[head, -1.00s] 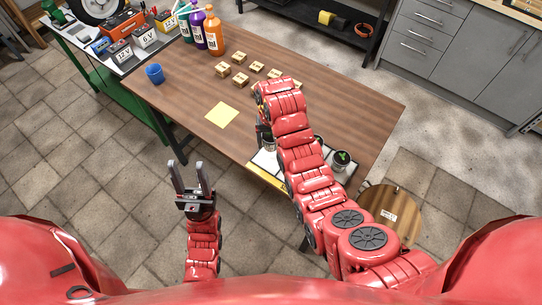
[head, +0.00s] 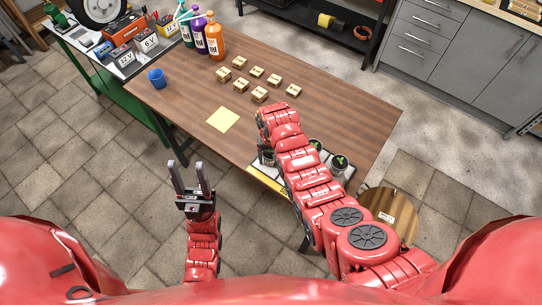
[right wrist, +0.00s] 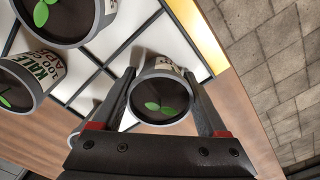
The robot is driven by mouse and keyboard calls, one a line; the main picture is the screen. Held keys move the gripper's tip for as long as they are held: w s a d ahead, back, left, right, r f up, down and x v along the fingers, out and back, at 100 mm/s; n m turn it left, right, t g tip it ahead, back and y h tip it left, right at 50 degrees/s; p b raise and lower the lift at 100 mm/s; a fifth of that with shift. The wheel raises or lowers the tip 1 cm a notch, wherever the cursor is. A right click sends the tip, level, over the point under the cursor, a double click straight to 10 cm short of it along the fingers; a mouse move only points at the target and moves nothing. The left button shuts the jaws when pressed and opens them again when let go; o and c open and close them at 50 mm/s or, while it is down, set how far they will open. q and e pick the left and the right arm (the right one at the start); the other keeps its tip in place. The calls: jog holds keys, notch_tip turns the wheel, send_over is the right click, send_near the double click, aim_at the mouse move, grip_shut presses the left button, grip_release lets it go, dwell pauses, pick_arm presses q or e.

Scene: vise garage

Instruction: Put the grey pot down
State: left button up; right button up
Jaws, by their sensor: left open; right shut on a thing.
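The grey pot (right wrist: 150,72), with dark soil and two green leaves, sits between the fingers of my right gripper (right wrist: 160,76), which is shut on it. In the right wrist view it is over the white tray (right wrist: 150,40) with black dividing lines, near the tray's yellow edge. I cannot tell whether its base touches the tray. In the head view my right arm hides most of the tray (head: 258,174). My left gripper (head: 186,164) is open and empty, in front of the table.
Other seedling pots (right wrist: 35,72) stand on the tray beside the held one; one shows at the right (head: 340,162). Several wooden blocks (head: 257,72), a yellow sheet (head: 223,119), a blue cup (head: 156,78) and bottles (head: 215,42) are farther back on the table. A round stool (head: 392,212) stands nearby.

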jog(key=o, duration=1.4)
jog(key=shift+f, duration=0.1)
